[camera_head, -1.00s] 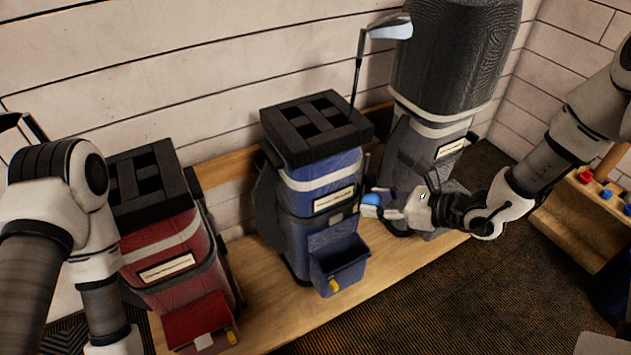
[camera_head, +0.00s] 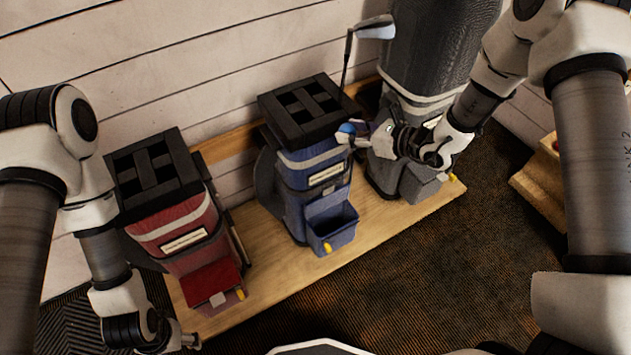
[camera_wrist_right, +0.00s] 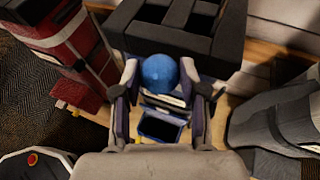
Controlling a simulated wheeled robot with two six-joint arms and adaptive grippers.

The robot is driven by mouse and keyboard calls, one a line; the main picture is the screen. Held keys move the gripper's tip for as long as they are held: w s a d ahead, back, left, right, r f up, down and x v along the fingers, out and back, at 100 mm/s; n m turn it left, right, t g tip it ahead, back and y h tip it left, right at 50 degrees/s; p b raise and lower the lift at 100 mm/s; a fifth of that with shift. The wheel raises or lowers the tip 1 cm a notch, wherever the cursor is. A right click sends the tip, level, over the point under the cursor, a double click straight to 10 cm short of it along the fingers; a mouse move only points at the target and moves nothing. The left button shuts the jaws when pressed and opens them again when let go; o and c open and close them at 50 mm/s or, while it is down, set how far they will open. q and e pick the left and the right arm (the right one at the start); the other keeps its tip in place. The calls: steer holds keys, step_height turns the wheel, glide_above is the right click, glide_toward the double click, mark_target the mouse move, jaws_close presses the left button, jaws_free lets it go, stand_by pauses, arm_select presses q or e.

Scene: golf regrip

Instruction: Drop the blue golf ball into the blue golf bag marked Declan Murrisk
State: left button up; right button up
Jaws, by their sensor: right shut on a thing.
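The blue golf bag (camera_head: 290,205) stands in the middle of a wooden platform, with a black divided top, a white label too small to read and an open front pocket. An iron club stands in it. My right gripper (camera_head: 353,131) is shut on the blue golf ball (camera_head: 346,128), beside the bag's upper right side at about rim height. In the right wrist view the ball (camera_wrist_right: 159,73) sits between the fingers, against the near edge of the black divided top (camera_wrist_right: 165,40). My left gripper (camera_head: 190,341) hangs low at the front left; its jaws are unclear.
A red bag (camera_head: 183,232) with a black divided top stands left of the blue one. A grey bag (camera_head: 384,170) stands to the right, partly behind my right arm. The wooden platform (camera_head: 280,270) has bare room in front. A wooden stand (camera_head: 535,190) is at the right.

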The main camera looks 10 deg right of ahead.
steer(key=shift+f, duration=0.3)
steer(key=o, duration=1.2)
steer(key=v, duration=1.2)
steer(key=shift+s, duration=0.1)
